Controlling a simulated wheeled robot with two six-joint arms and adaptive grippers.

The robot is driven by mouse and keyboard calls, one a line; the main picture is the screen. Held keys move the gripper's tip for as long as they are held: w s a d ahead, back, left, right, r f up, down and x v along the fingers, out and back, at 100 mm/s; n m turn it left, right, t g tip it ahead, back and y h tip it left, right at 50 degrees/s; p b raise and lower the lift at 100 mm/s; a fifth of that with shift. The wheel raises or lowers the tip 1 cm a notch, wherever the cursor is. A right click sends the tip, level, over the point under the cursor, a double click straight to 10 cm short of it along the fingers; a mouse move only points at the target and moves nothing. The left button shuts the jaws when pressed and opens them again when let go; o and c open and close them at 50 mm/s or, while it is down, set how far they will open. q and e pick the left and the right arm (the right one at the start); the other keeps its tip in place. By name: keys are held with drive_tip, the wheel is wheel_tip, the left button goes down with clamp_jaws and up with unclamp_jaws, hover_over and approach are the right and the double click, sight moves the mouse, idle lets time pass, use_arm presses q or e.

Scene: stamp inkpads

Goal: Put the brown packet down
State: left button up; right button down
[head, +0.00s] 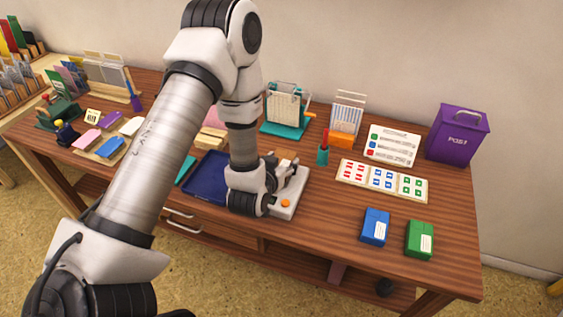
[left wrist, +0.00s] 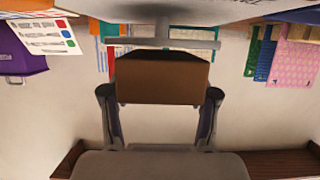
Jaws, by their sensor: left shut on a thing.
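My left gripper (head: 288,178) is low over the white device with an orange button (head: 285,204) near the middle of the table. In the left wrist view its two fingers (left wrist: 160,115) are shut on the sides of the brown packet (left wrist: 160,80). In the head view only a small brown part of the packet (head: 284,155) shows behind the gripper. The gripper hides most of it, and I cannot tell whether its underside touches the device. My right gripper is in neither view.
A dark blue tray (head: 206,180) lies left of the device. Bare wood lies between the device and blue box.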

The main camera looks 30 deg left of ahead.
use_arm(q)
drive_tip(key=shift+w+f, duration=0.1)
drive_tip(key=shift+f, duration=0.3)
drive_tip(key=o, duration=1.4)
